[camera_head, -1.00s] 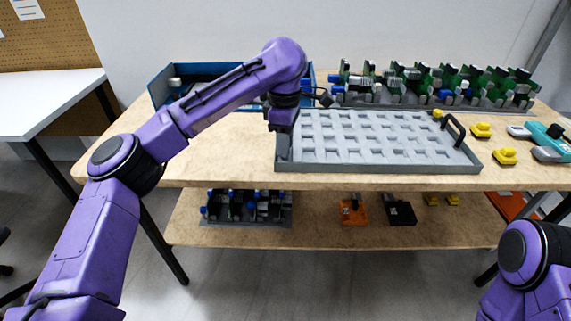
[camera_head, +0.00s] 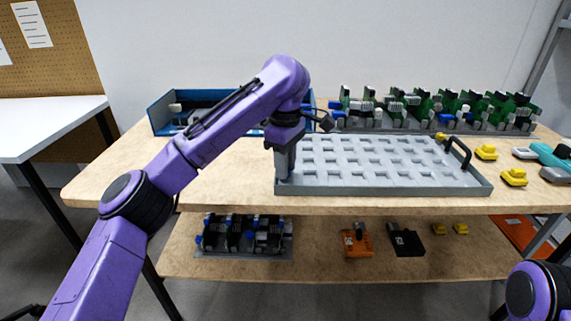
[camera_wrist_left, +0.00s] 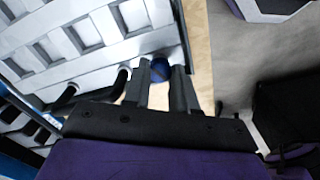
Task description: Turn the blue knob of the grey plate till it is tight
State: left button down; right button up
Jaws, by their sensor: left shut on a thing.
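The grey plate (camera_head: 390,191) is a wide tray with rows of square recesses, lying flat at the front of the table. It also fills the upper left of the left wrist view (camera_wrist_left: 152,47). My left gripper (camera_head: 285,170) points down at the plate's left end. In the left wrist view its two fingers (camera_wrist_left: 161,80) are closed around the blue knob (camera_wrist_left: 159,69) at the plate's corner. The fingers hide most of the knob, and the head view does not show it. Of my right arm only a part shows at the lower right; its gripper is out of view.
A blue bin (camera_head: 161,123) stands behind my left arm. A rack of green boards (camera_head: 430,105) stands behind the plate. Yellow parts (camera_head: 514,177) and a teal tool (camera_head: 548,155) lie to the right. The table left of the plate is clear.

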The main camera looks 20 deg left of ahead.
pick_arm(q)
jog(key=c, duration=1)
grip_release()
jog(key=shift+a+r, duration=0.15)
jog(key=shift+o, duration=0.6)
jog(key=shift+w, duration=0.1)
notch_tip(320, 180, up, 10)
jog(key=p, duration=0.3)
jog(key=shift+r, duration=0.15)
